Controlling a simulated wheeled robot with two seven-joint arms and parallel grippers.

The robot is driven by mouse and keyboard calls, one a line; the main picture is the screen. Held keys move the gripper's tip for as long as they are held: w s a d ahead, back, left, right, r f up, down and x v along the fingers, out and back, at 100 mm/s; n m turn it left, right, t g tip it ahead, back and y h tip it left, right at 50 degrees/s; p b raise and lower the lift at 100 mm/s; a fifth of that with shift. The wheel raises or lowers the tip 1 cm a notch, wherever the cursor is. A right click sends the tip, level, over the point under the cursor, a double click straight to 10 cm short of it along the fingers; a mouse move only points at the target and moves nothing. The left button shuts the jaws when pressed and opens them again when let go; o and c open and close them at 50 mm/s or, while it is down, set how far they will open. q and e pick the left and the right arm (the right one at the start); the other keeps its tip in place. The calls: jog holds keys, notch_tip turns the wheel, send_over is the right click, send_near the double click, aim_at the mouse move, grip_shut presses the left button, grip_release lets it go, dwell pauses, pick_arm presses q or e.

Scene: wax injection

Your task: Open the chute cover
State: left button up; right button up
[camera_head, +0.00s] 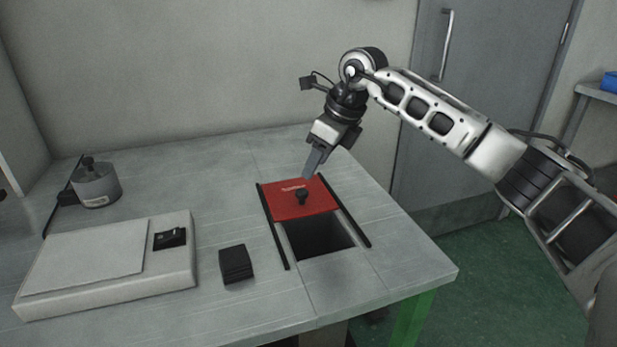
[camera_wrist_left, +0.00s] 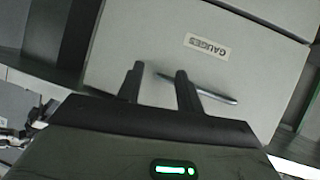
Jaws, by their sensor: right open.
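The red chute cover (camera_head: 290,208) lies on the table between two black rails, with a black knob (camera_head: 301,196) on it. It sits at the far end of the rails, and a dark square chute opening (camera_head: 318,238) shows in front of it. My right gripper (camera_head: 313,164) is open and points down just above the cover's far edge, apart from the knob and holding nothing. In the left wrist view my left gripper (camera_wrist_left: 160,82) has its two fingers apart with nothing between them. It faces a grey cabinet front labelled "GAUGES" (camera_wrist_left: 207,47). The left gripper is not in the head view.
A flat pale device (camera_head: 110,262) lies at the table's left, with a small black block (camera_head: 236,264) beside it. A round grey pot (camera_head: 96,184) stands behind. The table (camera_head: 400,255) is clear right of the rails. A grey door (camera_head: 470,100) stands behind.

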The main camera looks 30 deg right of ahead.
jog(key=v, duration=0.8)
jog(key=shift+r, duration=0.2)
jog(key=shift+s, duration=0.1)
